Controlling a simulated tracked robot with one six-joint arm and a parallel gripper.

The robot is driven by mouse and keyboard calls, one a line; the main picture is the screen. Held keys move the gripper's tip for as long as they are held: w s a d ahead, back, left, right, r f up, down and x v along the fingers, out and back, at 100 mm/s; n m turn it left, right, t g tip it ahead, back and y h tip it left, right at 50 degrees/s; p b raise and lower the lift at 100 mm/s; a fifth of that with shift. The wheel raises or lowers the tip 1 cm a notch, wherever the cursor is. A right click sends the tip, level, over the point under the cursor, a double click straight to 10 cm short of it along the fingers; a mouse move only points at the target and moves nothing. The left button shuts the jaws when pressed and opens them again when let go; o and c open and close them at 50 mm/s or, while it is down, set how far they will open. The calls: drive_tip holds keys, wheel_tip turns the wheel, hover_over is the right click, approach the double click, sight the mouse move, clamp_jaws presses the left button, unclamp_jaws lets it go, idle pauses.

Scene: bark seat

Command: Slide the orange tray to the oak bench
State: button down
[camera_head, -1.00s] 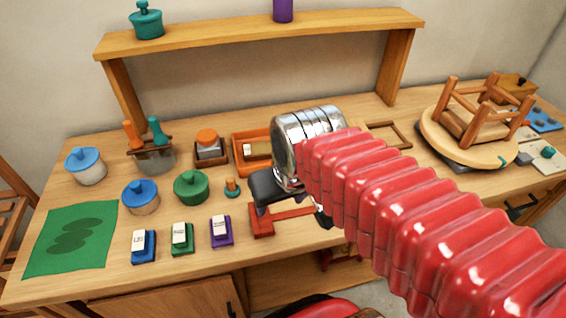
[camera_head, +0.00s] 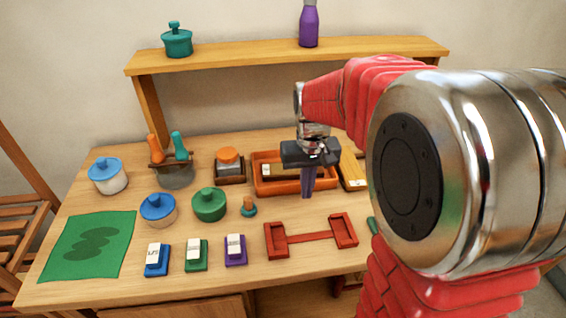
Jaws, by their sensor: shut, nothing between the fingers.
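The orange tray (camera_head: 264,186) lies on the wooden bench top (camera_head: 200,278), toward the back. It holds a wooden block (camera_head: 280,170) with a white label. My gripper (camera_head: 307,194) points down at the right part of the tray, its fingers shut and empty. The fingers overlap the tray's front wall in the picture; I cannot tell whether they touch it. A light wooden piece (camera_head: 351,170) with a white label lies just right of the tray, partly hidden by my arm. I cannot tell which part is meant by the oak bench.
A red bracket (camera_head: 312,236) lies in front of the tray. A small brown box with an orange knob (camera_head: 229,160) stands close on its left. A green lidded pot (camera_head: 209,204) and an orange-teal peg (camera_head: 248,207) stand front left. My arm hides the bench's right side.

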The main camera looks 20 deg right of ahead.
drive_tip(key=w, duration=0.1)
drive_tip(key=w+d, duration=0.1)
drive_tip(key=w, duration=0.1)
drive_tip(key=w+d+r, duration=0.1)
drive_tip(key=shift+w, duration=0.3)
drive_tip(key=shift+f, duration=0.15)
wheel_tip(320, 180, down, 10)
drive_tip(key=shift+w+d, duration=0.2)
drive_tip(key=shift+w, duration=0.7)
drive_tip(key=shift+w+d, duration=0.25)
drive_tip(key=shift+w, duration=0.8)
drive_tip(key=shift+w+a, duration=0.1)
